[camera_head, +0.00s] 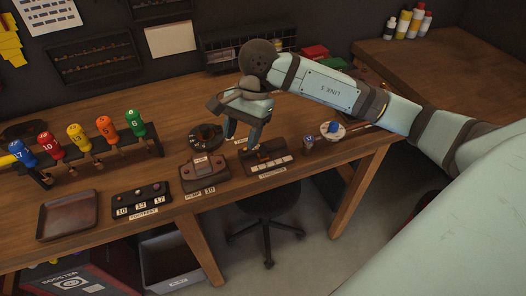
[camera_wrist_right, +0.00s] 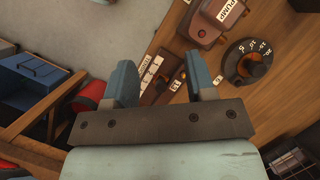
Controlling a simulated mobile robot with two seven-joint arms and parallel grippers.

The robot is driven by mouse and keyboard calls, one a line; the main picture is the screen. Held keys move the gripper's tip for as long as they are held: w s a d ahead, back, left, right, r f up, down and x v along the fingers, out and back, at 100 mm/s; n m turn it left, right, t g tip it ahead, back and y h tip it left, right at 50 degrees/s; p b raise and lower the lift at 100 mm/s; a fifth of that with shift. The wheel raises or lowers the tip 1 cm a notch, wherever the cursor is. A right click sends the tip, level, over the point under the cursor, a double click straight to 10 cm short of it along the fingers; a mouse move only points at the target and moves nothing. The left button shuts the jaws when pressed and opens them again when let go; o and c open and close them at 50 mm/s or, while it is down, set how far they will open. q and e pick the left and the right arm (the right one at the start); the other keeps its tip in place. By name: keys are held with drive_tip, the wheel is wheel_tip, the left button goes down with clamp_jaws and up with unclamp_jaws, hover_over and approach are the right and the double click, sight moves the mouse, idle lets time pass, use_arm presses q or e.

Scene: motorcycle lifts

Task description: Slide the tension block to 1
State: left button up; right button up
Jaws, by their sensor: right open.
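The tension slider unit (camera_head: 267,160) is a dark box with a pale marked strip and a small label, near the front edge of the wooden bench. My right gripper (camera_head: 242,133) is open and empty, fingers pointing down, above and just behind the unit. In the right wrist view the unit's pale strip (camera_wrist_right: 151,71) shows between the open fingers of the gripper (camera_wrist_right: 159,64), which partly hide the unit. My left gripper is not in view.
A brown pump box (camera_head: 204,173) stands left of the unit, with a round numbered dial (camera_head: 205,137) behind it. A small cup (camera_head: 309,145) and a blue-knobbed disc (camera_head: 332,129) are to the right. Coloured handles (camera_head: 75,135) stand at the left. Bare bench lies between.

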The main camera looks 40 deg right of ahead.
sight(263, 148)
drive_tip(key=w+d+r+t+h, duration=0.1)
drive_tip(key=w+d+r+h, duration=0.1)
drive_tip(key=d+h, duration=0.35)
drive_tip(key=shift+n+y, duration=0.3)
drive_tip(key=shift+y, duration=0.25)
drive_tip(key=f, duration=0.4)
drive_tip(key=d+f, duration=0.1)
drive_tip(key=f, duration=0.3)
drive_tip(key=f+p, duration=0.1)
drive_tip(key=f, duration=0.4)
drive_tip(key=shift+w+d, duration=0.15)
drive_tip(key=shift+d, duration=0.25)
clamp_jaws()
